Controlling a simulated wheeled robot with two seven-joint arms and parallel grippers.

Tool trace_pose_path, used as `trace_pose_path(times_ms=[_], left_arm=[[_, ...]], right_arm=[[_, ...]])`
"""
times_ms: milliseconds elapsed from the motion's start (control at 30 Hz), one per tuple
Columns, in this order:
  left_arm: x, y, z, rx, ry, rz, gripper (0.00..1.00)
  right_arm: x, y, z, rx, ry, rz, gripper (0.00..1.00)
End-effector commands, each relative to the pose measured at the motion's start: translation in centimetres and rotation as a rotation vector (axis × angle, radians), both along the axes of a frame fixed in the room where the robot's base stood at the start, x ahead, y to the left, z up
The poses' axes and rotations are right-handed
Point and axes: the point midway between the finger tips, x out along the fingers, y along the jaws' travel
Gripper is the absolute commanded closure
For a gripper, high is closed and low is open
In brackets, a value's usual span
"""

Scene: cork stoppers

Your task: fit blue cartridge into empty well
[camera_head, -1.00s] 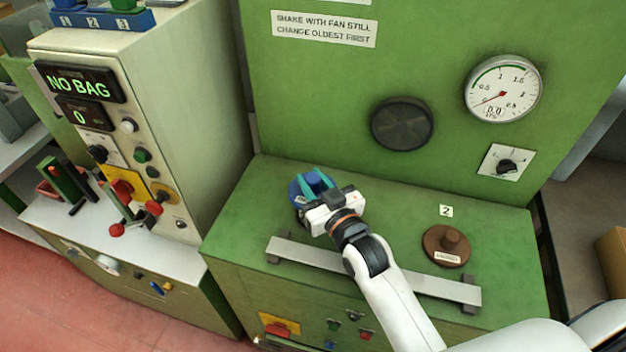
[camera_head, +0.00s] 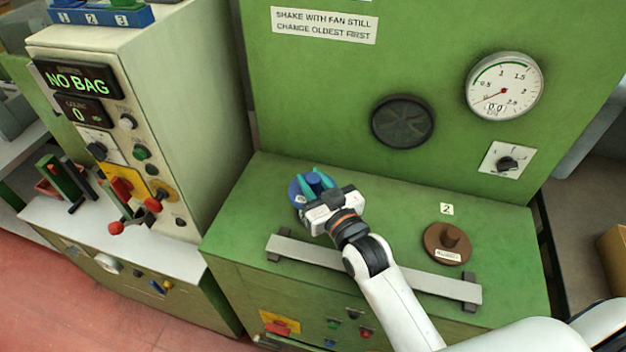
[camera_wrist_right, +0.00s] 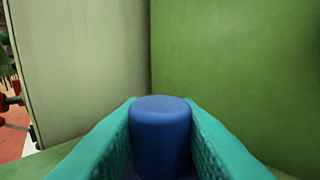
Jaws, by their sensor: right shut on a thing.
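My right gripper (camera_head: 314,180) is at the left part of the green cabinet top, its teal fingers shut on the knob of the blue cartridge (camera_head: 295,190). In the right wrist view the blue knob (camera_wrist_right: 160,135) stands upright between the two fingers. The cartridge's wide blue disc shows beside the gripper in the head view; its underside and any well below it are hidden by the gripper and the disc. A brown cartridge (camera_head: 447,243) with a round knob sits at the right of the cabinet top, beside a label "2". My left gripper is not in view.
A metal rail (camera_head: 372,268) runs along the front of the cabinet top (camera_head: 400,190). A green back panel with a gauge (camera_head: 503,87) and a dark round fan grille (camera_head: 402,122) rises behind. A control box (camera_head: 130,120) reading "NO BAG" stands at the left.

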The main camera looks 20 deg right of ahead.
Motion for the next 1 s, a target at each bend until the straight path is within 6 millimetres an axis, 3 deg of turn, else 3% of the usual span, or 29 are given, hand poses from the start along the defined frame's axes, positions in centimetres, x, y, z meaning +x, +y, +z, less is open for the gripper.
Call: trace_pose_path(times_ms=[1000], left_arm=[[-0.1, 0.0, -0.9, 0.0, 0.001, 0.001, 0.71]], right_arm=[[0.0, 0.0, -1.5, 0.0, -0.002, 0.0, 1.0]])
